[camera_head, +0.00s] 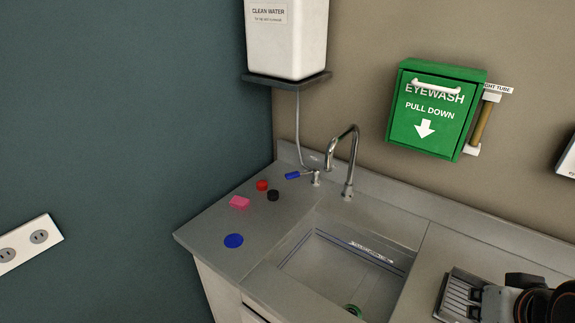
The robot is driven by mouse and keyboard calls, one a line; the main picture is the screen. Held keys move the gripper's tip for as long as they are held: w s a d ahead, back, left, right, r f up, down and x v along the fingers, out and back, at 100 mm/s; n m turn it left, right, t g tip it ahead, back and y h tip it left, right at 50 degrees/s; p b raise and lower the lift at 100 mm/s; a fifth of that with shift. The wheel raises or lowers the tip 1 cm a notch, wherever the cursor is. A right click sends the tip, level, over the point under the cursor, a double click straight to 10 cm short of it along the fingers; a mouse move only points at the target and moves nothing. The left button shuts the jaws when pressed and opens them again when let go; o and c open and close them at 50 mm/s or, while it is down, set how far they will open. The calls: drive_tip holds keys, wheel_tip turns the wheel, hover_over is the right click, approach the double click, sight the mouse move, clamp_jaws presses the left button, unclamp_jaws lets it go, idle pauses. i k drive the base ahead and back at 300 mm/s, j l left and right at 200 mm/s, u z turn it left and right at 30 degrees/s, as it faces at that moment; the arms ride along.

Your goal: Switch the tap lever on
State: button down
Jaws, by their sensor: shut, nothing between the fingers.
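The tap lever (292,175) has a blue handle and sticks out to the left from a small metal valve (315,179) at the back of the counter. The chrome gooseneck tap (348,170) stands just right of the valve, and its spout curves over toward the left. No water stream is visible. My gripper (487,303) is at the bottom right, dark and grey and partly cut off by the frame edge. It is shut and empty, well to the right of the lever and apart from it.
The sink basin (345,262) lies between lever and gripper. A pink block (239,202), a red disc (262,185), a black disc (273,195) and a blue disc (233,241) lie left. A grey ribbed tray (456,291) is beside my gripper. A green eyewash box (432,108) hangs above.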

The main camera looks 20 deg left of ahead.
sight(315, 171)
drive_tip(key=k+j, duration=0.1)
drive_tip(key=j, duration=0.35)
drive_tip(key=j+u, duration=0.1)
drive_tip(key=j, duration=0.4)
drive_tip(key=k+j, duration=0.15)
drive_tip(key=j, duration=0.35)
drive_tip(key=l+u, duration=0.05)
